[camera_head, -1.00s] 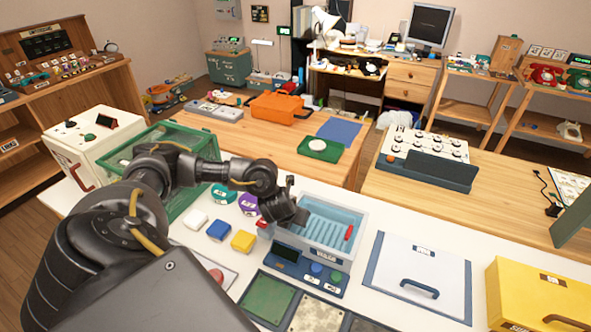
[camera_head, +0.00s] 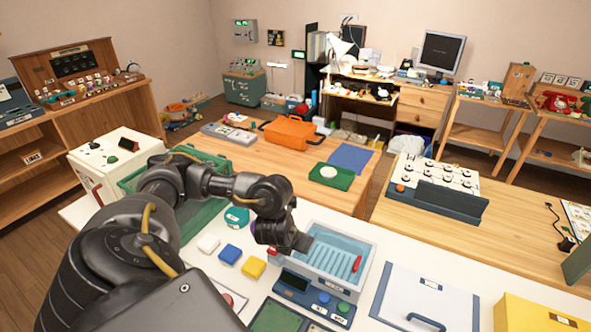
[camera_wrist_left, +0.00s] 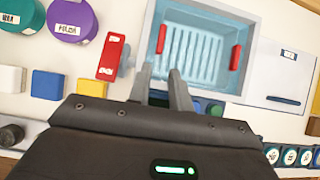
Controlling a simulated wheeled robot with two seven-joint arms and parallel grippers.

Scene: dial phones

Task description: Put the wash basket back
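The pale blue slatted wash basket (camera_head: 330,256) sits inside the grey-rimmed wash unit (camera_head: 364,250). It also shows in the left wrist view (camera_wrist_left: 197,55). Its two red handles stand at its left (camera_wrist_left: 161,40) and right (camera_wrist_left: 235,57) ends. My left gripper (camera_head: 302,244) hangs over the unit's left front part, covering the left handle in the head view. In the left wrist view its fingers (camera_wrist_left: 162,80) are apart with nothing between them, just short of the basket's left front corner. My right gripper is not in view.
A red labelled piece (camera_wrist_left: 110,57) stands just left of the unit. White, blue and yellow blocks (camera_head: 253,267) lie further left. A control panel (camera_head: 312,298) adjoins the unit's front, and a white lidded box (camera_head: 425,297) stands to the right. A green crate (camera_head: 205,222) is behind my arm.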

